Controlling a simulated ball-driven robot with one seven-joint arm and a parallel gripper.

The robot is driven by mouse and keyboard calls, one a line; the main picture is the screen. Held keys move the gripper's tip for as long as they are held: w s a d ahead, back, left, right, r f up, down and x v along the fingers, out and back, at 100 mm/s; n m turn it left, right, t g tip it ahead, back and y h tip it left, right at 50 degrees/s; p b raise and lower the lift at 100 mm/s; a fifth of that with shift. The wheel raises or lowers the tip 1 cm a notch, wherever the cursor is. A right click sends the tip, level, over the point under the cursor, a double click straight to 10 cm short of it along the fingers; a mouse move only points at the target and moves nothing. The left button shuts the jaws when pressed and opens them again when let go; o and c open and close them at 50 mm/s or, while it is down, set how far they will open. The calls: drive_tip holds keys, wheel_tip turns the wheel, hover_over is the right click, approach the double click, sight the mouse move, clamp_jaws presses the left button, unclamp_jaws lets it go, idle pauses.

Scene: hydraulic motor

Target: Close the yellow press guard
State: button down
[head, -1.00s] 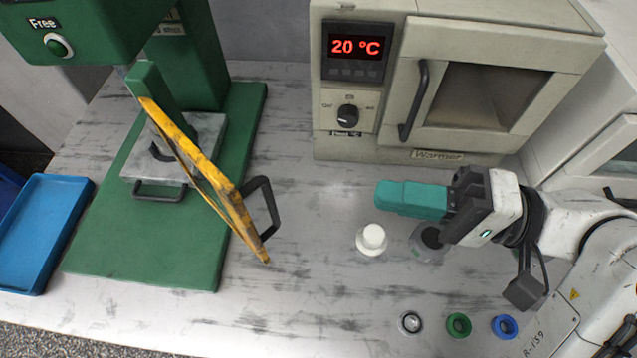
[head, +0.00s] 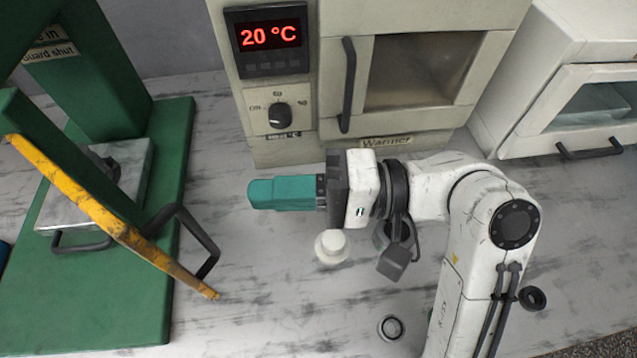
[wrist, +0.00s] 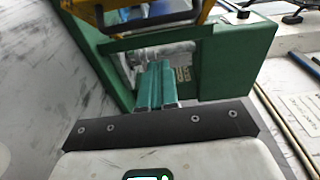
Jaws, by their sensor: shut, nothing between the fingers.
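The yellow press guard (head: 110,226) stands swung out at an angle from the green press (head: 90,300), its near end over the bench. Its black handle (head: 200,238) sticks out to the right. The guard's yellow frame also shows at the top of the wrist view (wrist: 205,12). My gripper (head: 252,194) has teal fingers and is shut and empty. It points left toward the handle, with a gap to its right. In the wrist view the fingers (wrist: 157,68) lie together, pointing toward the press.
A beige warmer (head: 345,140) with a 20 °C display stands behind my arm. A white-capped bottle (head: 331,246) stands close beneath my gripper. A ring-shaped part (head: 391,327) lies at the front. A white cabinet (head: 560,90) stands at right. Bench between press and bottle is clear.

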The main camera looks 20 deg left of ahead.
drive_tip(key=shift+s+a, duration=0.45)
drive_tip(key=shift+s, duration=0.3)
drive_tip(key=shift+s+a, duration=0.45)
drive_tip(key=shift+s, duration=0.3)
drive_tip(key=shift+s+a, duration=0.45)
drive_tip(key=shift+s, duration=0.3)
